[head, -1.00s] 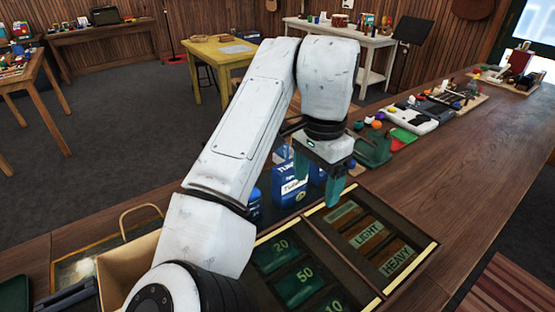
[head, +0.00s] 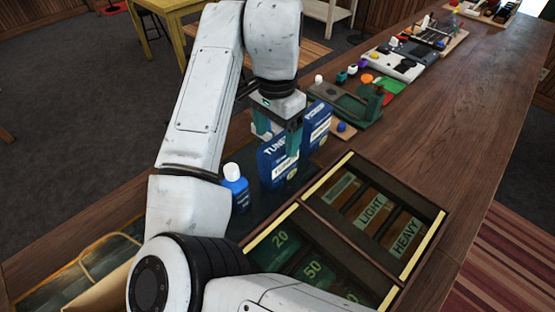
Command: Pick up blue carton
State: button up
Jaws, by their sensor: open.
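Two blue cartons with white lettering stand upright on the dark counter in the head view. The nearer blue carton (head: 272,170) is left of the farther blue carton (head: 318,122). My gripper (head: 277,142) is open, fingers pointing down, in front of and over the upper part of the nearer carton in the picture. The fingers hide part of both cartons. I cannot tell whether the fingers touch either one. No carton is lifted.
A blue bottle with a white cap (head: 236,190) stands left of the nearer carton. A compartmented tray (head: 432,235) with labelled slots lies in front. A green device (head: 358,110) and small coloured items stand behind. The counter's right side (head: 480,130) is clear.

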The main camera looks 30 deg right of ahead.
aim_at(278, 144)
jog(key=shift+s+d+f+p, duration=0.1)
jog(key=shift+f+p, duration=0.15)
jog(key=shift+f, duration=0.65)
jog(key=shift+s+a+f+p, duration=0.1)
jog(key=shift+f+p, duration=0.15)
jog(key=shift+f, duration=0.65)
jog(key=shift+s+d+f+p, duration=0.1)
jog(key=shift+f+p, duration=0.15)
jog(key=shift+f, duration=0.65)
jog(key=shift+c, duration=0.2)
jog(key=c, duration=1)
jog(key=shift+c, duration=0.4)
jog(key=shift+r, duration=0.15)
